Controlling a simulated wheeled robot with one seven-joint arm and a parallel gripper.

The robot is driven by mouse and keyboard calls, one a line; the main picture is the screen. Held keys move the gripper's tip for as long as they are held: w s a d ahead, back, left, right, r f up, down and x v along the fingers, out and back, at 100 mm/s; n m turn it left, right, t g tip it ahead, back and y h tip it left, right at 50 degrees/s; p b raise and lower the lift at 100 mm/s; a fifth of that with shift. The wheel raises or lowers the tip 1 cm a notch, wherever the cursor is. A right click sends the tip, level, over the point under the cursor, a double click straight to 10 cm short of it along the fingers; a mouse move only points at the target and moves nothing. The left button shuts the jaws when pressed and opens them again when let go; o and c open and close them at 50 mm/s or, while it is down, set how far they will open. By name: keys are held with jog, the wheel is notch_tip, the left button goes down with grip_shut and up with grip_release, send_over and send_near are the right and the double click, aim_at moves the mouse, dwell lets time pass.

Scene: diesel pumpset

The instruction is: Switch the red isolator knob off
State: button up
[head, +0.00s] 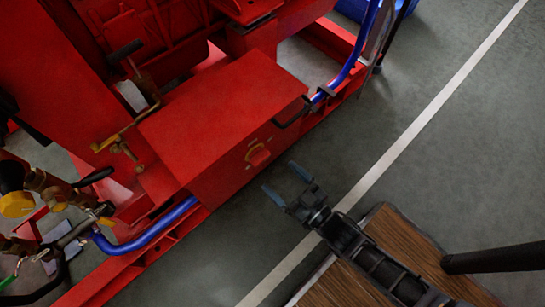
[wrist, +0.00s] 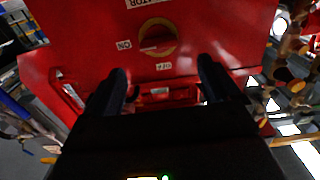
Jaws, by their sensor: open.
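The red isolator knob (head: 260,157) is on the front face of a red box (head: 222,115), with a yellow ring around it. In the wrist view the knob (wrist: 158,37) shows inside its yellow ring, above and between my fingers. A white ON label (wrist: 124,45) sits to its left, and a second white label (wrist: 164,66), too small to read surely, sits below it. The knob's handle lies roughly level, its left end nearer the ON label. My gripper (head: 286,183) is open and empty, in front of the box and apart from the knob.
Blue pipes (head: 150,232) run along the red frame. Valves and a yellow gauge (head: 17,204) stand at left. Grey floor with a white line (head: 420,122) is free to the right.

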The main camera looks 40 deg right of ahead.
aim_at(263, 160)
jog(key=shift+w+d+f+b, duration=0.1)
jog(key=shift+w+b, duration=0.6)
jog(key=shift+w, duration=3.25)
jog(key=shift+c, duration=0.3)
jog(key=c, duration=0.9)
